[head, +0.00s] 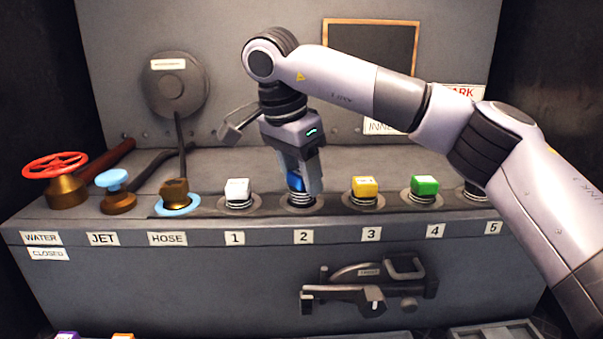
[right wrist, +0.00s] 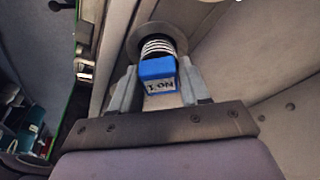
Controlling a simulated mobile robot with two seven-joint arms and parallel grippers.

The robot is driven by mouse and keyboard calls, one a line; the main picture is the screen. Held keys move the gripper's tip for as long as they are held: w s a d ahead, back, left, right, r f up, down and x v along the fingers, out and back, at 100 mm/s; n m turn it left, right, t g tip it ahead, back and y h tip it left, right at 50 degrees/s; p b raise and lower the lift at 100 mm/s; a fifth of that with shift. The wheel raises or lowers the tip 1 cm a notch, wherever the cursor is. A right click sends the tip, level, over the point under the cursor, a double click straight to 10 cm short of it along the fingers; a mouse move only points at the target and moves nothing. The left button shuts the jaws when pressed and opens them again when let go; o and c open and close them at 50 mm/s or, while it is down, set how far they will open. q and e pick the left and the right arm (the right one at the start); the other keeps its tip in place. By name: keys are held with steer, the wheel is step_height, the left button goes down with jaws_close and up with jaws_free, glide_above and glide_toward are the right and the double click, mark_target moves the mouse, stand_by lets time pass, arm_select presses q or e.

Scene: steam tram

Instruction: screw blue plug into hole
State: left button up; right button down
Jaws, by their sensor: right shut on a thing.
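The blue plug (head: 296,184) is upright at the hole above label 2, between the fingers of my right gripper (head: 304,190). In the right wrist view the blue plug (right wrist: 157,68) has a white label that appears upside down, and its pale thread shows between its head and the round hole rim (right wrist: 178,36). My right gripper (right wrist: 156,88) is shut on the plug from both sides. The rim of the hole (head: 301,207) shows below the fingers; how deep the thread sits is unclear. My left gripper is not in view.
A white plug (head: 237,189) stands at hole 1, a yellow plug (head: 364,187) at 3 and a green plug (head: 425,185) at 4. A red valve wheel (head: 55,166), a light-blue knob (head: 115,179) and a brass hose fitting (head: 174,190) stand at left. My right arm partly hides hole 5.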

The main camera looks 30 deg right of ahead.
steer(key=shift+m, duration=0.9)
steer(key=shift+m+g, duration=0.5)
steer(key=shift+m, duration=0.8)
jaws_free()
steer(key=shift+r, duration=0.25)
steer(key=shift+r, duration=1)
